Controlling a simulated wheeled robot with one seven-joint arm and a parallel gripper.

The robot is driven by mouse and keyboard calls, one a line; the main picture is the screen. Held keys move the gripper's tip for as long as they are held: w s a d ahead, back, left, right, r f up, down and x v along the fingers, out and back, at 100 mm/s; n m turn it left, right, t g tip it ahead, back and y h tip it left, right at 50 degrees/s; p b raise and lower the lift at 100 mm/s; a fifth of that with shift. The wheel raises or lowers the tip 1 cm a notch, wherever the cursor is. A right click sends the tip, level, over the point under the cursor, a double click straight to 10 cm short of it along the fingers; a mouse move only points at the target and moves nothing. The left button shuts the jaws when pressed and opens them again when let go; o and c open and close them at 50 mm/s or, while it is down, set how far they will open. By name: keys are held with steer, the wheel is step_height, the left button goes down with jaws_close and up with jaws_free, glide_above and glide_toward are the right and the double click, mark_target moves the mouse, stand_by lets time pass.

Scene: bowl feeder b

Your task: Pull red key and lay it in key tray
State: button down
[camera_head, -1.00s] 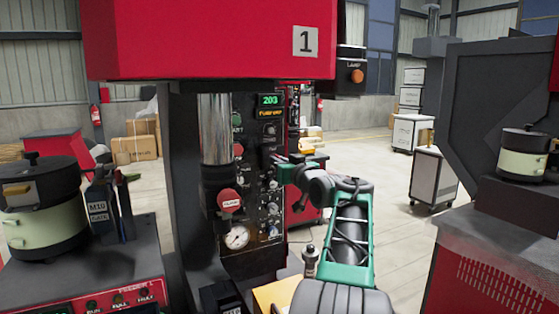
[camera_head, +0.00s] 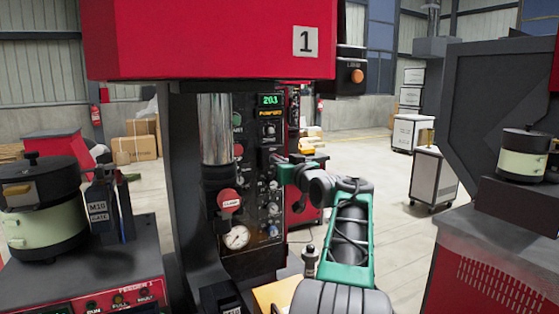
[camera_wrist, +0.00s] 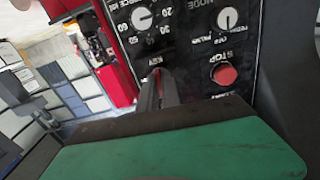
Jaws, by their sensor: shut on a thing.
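In the wrist view my gripper (camera_wrist: 160,90) points at the control panel, its dark fingers close together at the lock marked KEY. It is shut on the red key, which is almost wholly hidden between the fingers. I cannot tell whether the key is still in the lock. In the head view my gripper (camera_head: 275,159) reaches the right part of the black control panel (camera_head: 252,182) on the press column. I cannot make out the key tray in either view.
A feeder bowl (camera_head: 42,210) stands at left and another (camera_head: 524,160) at right. The red press head (camera_head: 210,40) hangs above. Open floor (camera_head: 400,190) lies to the right behind my arm.

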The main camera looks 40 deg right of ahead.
steer(key=shift+b+v, duration=2.05)
steer(key=shift+v, duration=0.95)
